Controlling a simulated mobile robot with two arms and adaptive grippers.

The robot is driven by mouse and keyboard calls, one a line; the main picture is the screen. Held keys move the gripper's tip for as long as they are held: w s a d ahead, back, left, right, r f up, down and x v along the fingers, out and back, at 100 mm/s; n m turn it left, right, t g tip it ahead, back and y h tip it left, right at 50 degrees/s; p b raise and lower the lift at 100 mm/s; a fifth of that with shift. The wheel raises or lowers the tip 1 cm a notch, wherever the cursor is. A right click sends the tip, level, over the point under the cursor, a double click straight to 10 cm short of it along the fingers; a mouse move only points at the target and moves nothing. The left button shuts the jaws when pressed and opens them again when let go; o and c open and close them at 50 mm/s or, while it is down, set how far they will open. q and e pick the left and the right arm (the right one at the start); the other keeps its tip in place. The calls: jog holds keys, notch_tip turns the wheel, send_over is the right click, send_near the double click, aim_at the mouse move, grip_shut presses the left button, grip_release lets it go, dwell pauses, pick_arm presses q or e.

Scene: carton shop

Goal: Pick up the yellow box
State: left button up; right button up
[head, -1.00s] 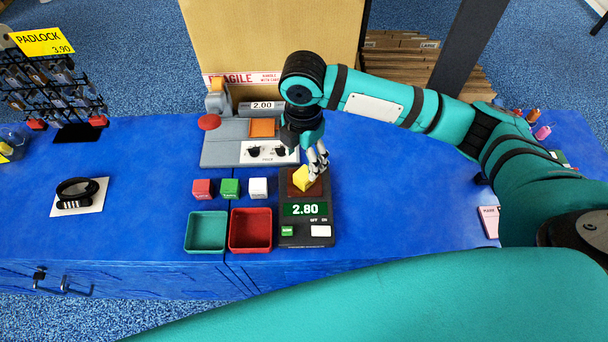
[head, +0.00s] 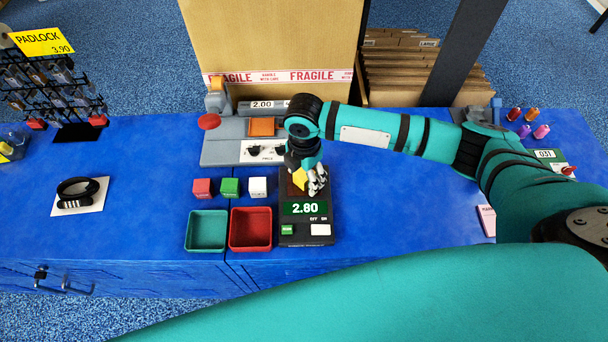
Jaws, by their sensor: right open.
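The yellow box (head: 300,179) is a small cube on the brown plate of the black scale (head: 291,239), whose display reads 2.80. My right gripper (head: 313,187) points down at the scale plate, with its fingers at the box's right side and partly in front of it. The fingers are open; whether one touches the box I cannot tell. The gripper hides part of the box and of the plate. My left gripper does not show.
Red (head: 202,188), green (head: 230,187) and white (head: 258,187) cubes stand left of the scale. A green tray (head: 206,247) and a red tray (head: 250,247) lie in front of them. A grey machine (head: 222,152) stands behind.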

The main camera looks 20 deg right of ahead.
jog(key=c, duration=1.2)
jog(key=shift+c, duration=0.2)
jog(key=shift+r, duration=0.15)
